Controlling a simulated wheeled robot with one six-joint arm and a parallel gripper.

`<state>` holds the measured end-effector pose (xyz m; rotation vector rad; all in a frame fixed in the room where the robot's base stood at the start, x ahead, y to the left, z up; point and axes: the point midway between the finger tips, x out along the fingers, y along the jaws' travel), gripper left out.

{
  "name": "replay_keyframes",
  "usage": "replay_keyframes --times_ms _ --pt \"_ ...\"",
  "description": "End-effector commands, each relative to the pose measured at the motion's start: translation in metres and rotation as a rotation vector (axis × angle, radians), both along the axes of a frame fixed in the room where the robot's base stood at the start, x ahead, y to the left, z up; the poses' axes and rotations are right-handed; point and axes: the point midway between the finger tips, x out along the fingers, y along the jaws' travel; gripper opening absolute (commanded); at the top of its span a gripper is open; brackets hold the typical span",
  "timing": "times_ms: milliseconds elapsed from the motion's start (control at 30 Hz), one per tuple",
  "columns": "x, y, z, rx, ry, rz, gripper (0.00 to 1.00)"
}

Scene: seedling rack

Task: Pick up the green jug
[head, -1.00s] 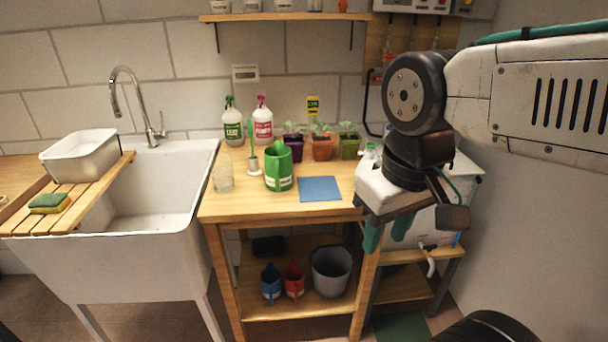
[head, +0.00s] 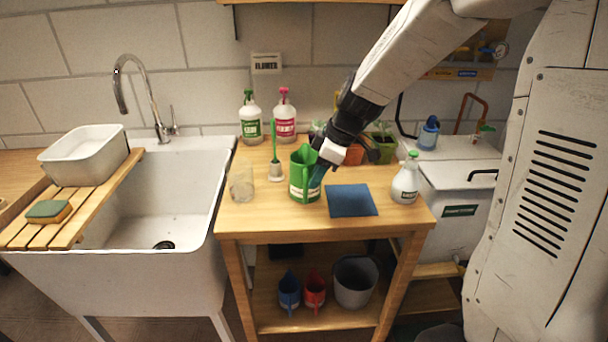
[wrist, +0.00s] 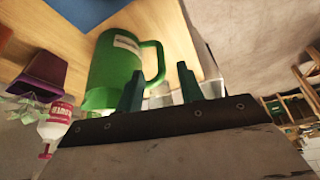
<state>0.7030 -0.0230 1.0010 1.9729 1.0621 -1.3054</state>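The green jug (head: 303,186) stands upright on the wooden bench, with a white label on its front. In the wrist view the jug (wrist: 112,68) shows with its handle (wrist: 160,62) toward my fingers. My gripper (head: 320,172) comes down from the upper right to the jug's right side in the head view. In the wrist view my gripper (wrist: 160,78) has its two teal fingers spread apart, and the handle lies just beyond and between the tips. Whether a finger touches the jug I cannot tell. The forearm hides part of the plants behind.
Two spray bottles and potted plants stand behind. Blue and red jugs and a grey bucket (head: 354,283) are below.

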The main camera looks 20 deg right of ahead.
Motion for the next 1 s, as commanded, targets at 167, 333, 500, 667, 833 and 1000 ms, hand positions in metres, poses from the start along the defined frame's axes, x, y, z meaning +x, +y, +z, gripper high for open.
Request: replay_keyframes --times_ms 167,333,500,667,833,1000 --pt "0.004 0.010 -0.020 0.000 0.004 0.006 0.38" --pt "0.010 0.017 -0.041 0.000 0.006 0.005 0.38" --pt "0.016 0.023 -0.062 0.000 0.004 0.005 0.38" --pt "0.018 0.024 -0.067 0.000 0.001 0.003 0.38" --pt "0.018 0.024 -0.067 0.000 0.002 0.002 0.32" --pt "0.018 0.023 -0.067 -0.001 0.001 0.001 0.00"
